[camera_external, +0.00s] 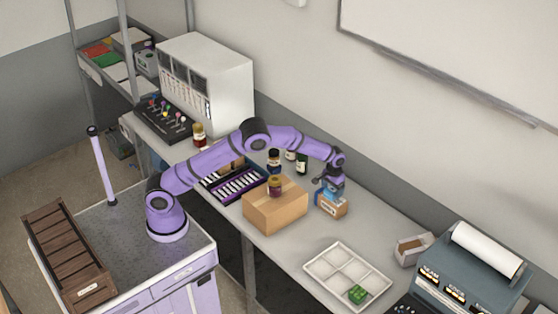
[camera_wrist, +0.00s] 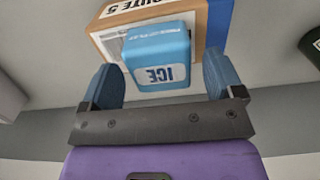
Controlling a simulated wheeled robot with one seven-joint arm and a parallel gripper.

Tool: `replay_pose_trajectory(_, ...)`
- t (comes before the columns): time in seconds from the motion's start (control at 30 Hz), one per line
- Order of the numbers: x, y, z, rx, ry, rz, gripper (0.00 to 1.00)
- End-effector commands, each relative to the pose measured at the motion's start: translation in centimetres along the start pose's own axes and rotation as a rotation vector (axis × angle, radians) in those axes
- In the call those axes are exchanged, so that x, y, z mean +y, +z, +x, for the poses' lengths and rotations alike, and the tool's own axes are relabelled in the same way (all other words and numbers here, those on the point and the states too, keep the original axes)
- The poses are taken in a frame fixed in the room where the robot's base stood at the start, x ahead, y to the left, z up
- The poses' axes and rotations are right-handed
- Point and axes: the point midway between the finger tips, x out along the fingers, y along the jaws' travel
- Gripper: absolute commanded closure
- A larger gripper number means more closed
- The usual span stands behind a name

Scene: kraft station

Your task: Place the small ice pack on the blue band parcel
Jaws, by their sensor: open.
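The small ice pack, a blue block marked ICE (camera_wrist: 156,52), rests on the blue band parcel in the wrist view. The parcel (camera_wrist: 103,38) is a cardboard box with a ROUTE 5 label and a blue band at its right. My gripper (camera_wrist: 160,66) is open, with one blue finger on each side of the ice pack and a visible gap at both sides. In the external view my gripper (camera_external: 329,186) is just above the parcel (camera_external: 334,208) on the bench, and it largely hides the ice pack.
Dark bottles (camera_external: 301,163) stand behind. A white compartment tray (camera_external: 326,267) with a green item (camera_external: 357,294) lies in front, with clear bench between.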

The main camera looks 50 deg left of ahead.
Motion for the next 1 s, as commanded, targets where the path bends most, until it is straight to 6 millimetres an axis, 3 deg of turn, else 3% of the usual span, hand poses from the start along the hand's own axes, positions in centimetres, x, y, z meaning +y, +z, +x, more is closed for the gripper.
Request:
replay_pose_trajectory(0.4,0.0,0.0,-8.1,0.002,0.002,0.0,0.13)
replay_pose_trajectory(0.73,-0.3,0.0,-11.4,0.002,0.002,-0.002,0.13)
replay_pose_trajectory(0.87,-2.2,0.5,-13.8,0.013,0.017,-0.012,0.13)
replay_pose_trajectory(1.0,-6.0,2.2,-18.4,0.039,0.045,-0.024,0.13)
